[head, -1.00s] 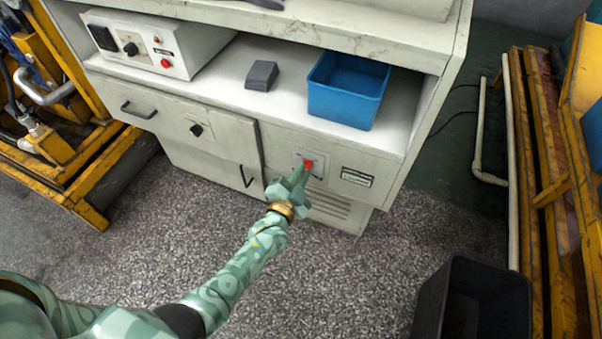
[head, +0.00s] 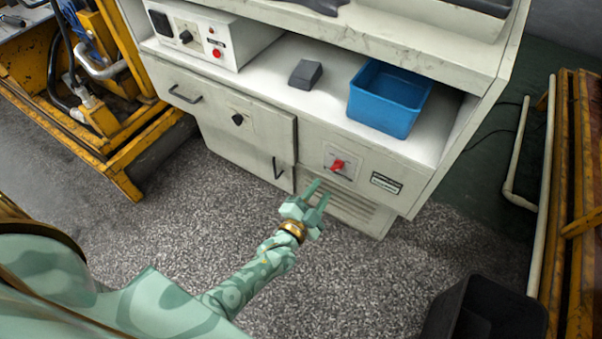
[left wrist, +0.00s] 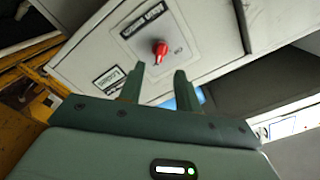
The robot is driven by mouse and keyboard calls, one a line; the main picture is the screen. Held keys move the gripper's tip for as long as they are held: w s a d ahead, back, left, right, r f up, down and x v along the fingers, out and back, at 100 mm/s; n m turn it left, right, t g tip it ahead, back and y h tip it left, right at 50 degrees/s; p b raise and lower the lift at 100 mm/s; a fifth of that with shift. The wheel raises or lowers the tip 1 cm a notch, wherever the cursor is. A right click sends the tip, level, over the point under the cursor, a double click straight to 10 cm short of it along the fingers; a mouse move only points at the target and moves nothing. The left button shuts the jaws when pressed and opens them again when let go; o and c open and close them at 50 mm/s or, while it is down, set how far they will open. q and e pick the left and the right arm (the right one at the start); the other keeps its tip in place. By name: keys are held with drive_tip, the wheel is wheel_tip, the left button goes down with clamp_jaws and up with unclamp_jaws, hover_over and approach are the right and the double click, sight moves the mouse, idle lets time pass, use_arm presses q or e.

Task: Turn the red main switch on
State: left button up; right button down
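The red main switch (head: 338,165) sits on a light plate on the lower front of the grey cabinet (head: 395,171). It also shows in the left wrist view (left wrist: 159,49), beyond and between the fingertips, on a plate with a dark label. The knob looks turned at a slant in the head view. My left gripper (head: 318,192) is open and empty, in front of and below the switch, with its two fingers apart and a gap to the knob. The fingers also show in the left wrist view (left wrist: 156,82). My right gripper is not in view.
A blue bin (head: 388,98) and a dark grey block (head: 305,74) stand on the cabinet shelf. A control box (head: 205,38) is at the shelf's left. A black bin (head: 488,312) stands on the floor at lower right. Yellow machinery (head: 110,140) flanks the left. Floor before the cabinet is clear.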

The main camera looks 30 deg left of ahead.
use_arm(q)
drive_tip(key=s+p, duration=0.1)
drive_tip(key=s, duration=0.8)
drive_tip(key=shift+p, duration=0.35)
drive_tip(key=shift+a, duration=0.1)
